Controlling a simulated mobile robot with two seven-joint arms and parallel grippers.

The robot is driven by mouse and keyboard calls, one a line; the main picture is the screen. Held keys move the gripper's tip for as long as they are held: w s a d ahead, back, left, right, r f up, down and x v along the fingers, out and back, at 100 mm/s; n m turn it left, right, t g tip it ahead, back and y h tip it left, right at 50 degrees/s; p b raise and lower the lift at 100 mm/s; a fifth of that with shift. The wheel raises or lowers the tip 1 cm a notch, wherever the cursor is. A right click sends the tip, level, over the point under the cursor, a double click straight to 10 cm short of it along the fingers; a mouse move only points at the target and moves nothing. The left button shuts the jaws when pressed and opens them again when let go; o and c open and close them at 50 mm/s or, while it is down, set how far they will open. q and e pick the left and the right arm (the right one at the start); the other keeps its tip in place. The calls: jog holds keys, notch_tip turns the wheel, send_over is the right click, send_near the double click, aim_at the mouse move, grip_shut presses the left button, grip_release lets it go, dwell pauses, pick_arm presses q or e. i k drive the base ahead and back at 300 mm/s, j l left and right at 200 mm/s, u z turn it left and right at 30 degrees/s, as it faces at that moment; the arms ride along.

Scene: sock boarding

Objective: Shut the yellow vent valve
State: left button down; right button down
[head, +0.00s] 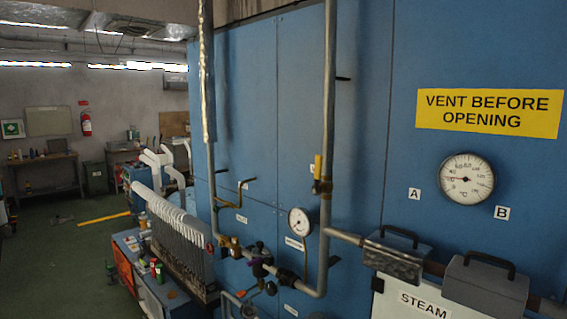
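A yellow-handled valve (318,168) sits on the right vertical pipe (328,90) against the blue panel. Its short handle stands upright, in line with the pipe. Neither of my grippers shows in the head view.
A dial gauge (299,222) and dark valve wheels (258,250) sit on the lower pipework. Grey handled covers (487,284) stand at lower right, near a STEAM sign (424,305). A yellow warning sign (489,113) is above. Open floor (60,255) lies at left.

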aim_at(317, 190)
jog(key=i+j, duration=0.2)
jog(key=j, duration=0.15)
jog(key=i+j, duration=0.15)
jog(key=j, duration=0.2)
jog(key=i+j+u, duration=0.1)
jog(key=j, duration=0.3)
jog(key=i+j, duration=0.3)
